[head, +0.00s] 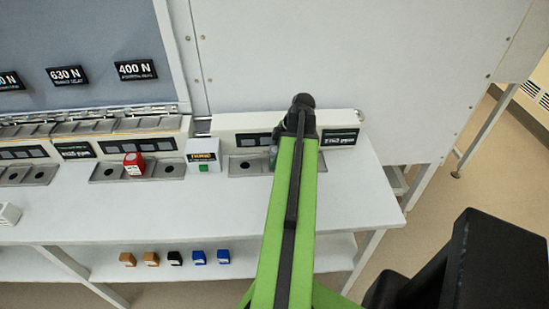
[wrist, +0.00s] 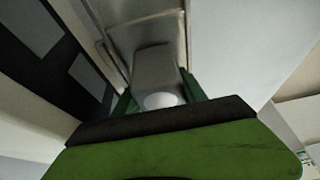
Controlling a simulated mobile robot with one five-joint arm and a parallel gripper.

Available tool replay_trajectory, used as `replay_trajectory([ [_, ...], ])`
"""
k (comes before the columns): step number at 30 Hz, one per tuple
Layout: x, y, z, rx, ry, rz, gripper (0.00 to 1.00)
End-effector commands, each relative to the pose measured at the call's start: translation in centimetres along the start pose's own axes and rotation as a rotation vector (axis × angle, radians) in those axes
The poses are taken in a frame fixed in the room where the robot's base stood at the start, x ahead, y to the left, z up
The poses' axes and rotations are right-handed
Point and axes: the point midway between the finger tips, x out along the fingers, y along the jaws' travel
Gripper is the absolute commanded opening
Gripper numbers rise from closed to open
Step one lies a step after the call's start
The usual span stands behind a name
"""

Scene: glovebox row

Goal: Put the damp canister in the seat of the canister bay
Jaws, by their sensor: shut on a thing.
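In the wrist view my gripper (wrist: 158,97) is shut on a grey block-like canister (wrist: 153,65) with a round white spot on its near end. A green finger shows on either side of it. The canister is over or in a metal tray (wrist: 118,50); I cannot tell whether it is seated. In the head view my arm reaches the right-hand bay (head: 231,143) on the bench and hides the gripper and the canister. This bay's metal tray has an empty dark hole at its left.
A red block (head: 134,165) stands in the tray of the bay to the left. A white box with a green button (head: 203,156) stands between the bays. Several small orange, black and blue blocks (head: 174,258) lie on the lower shelf.

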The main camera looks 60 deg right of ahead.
Motion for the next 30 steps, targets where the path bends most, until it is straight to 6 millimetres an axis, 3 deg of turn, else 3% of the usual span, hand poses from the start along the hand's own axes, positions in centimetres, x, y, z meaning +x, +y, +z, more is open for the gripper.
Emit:
replay_trajectory([
  [1, 0.3, 0.0, 0.2, 0.001, 0.0, 0.0, 0.05],
  [2, 0.2, 0.0, 0.2, 0.001, 0.0, 0.0, 0.52],
  [6, 0.1, 0.0, 0.2, 0.002, 0.0, 0.001, 0.7],
  [16, 0.0, 0.0, 0.2, 0.003, 0.0, 0.001, 0.71],
  [20, -0.9, 0.0, 0.0, 0.003, 0.0, 0.001, 0.71],
  [26, -4.5, 0.1, -0.2, 0.005, 0.0, 0.002, 0.71],
  [30, -7.9, 0.1, -0.2, 0.005, 0.0, 0.002, 0.71],
])
